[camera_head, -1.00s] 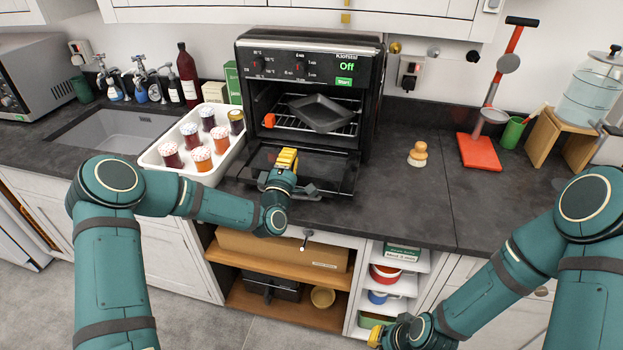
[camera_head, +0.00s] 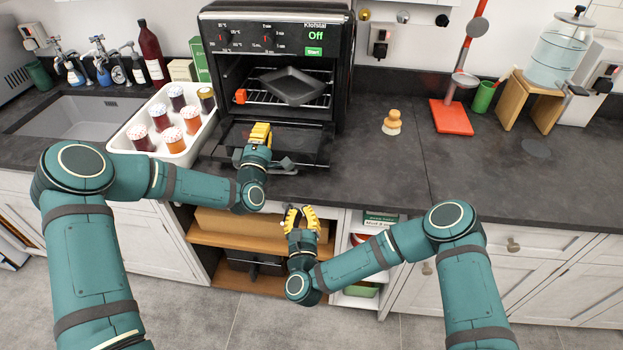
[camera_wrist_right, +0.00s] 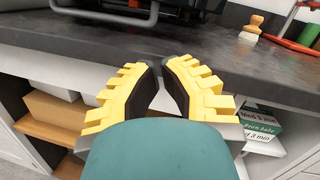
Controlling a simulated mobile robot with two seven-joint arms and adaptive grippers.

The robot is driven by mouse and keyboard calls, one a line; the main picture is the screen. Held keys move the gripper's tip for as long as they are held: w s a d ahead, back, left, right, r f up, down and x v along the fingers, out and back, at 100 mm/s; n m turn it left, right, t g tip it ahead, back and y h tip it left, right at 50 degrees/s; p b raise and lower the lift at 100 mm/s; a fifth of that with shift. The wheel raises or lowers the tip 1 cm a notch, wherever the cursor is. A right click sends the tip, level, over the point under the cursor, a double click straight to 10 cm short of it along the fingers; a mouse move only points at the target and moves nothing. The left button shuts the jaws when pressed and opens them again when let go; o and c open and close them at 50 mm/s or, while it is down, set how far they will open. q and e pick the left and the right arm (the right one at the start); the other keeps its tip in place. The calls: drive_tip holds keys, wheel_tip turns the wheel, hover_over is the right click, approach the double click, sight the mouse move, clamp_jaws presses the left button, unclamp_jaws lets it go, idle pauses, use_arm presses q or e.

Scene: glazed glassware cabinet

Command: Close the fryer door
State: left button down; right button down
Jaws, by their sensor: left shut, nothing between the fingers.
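The fryer (camera_head: 350,60) is a black countertop oven with dials and a green "Off" display. Its door (camera_head: 222,148) is folded down in front, nearly flat over the counter. A dark pan (camera_head: 293,87) sits on the wire rack inside. My left gripper (camera_head: 261,126) is shut and empty, over the middle of the lowered door; I cannot tell whether it touches. My right gripper (camera_head: 301,209) is in front of the counter edge, below and right of the door, fingers apart and empty. It fills the middle of the right wrist view (camera_wrist_right: 162,64).
A white tray (camera_head: 113,145) of jars stands left of the fryer. A wooden brush (camera_head: 392,122) and a red stand (camera_head: 451,118) are to the right, with clear counter between. An open shelf (camera_head: 230,239) lies below the counter.

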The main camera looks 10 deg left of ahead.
sight(312, 186)
drive_tip(key=w+r+m+h, duration=0.1)
drive_tip(key=w+m, duration=0.1)
drive_tip(key=w, duration=0.1)
drive_tip(key=w+d+r+m+h, duration=0.1)
drive_tip(key=w, duration=0.2)
drive_tip(key=w+r+m+t+h, duration=0.1)
drive_tip(key=w+m, duration=0.1)
drive_tip(key=w, duration=0.2)
drive_tip(key=shift+d+r+m, duration=0.1)
drive_tip(key=shift+d+m, duration=0.1)
drive_tip(key=shift+m, duration=0.1)
drive_tip(key=shift+s+r, duration=0.15)
drive_tip(key=shift+r, duration=0.5)
use_arm(q)
drive_tip(key=c, duration=1)
unclamp_jaws()
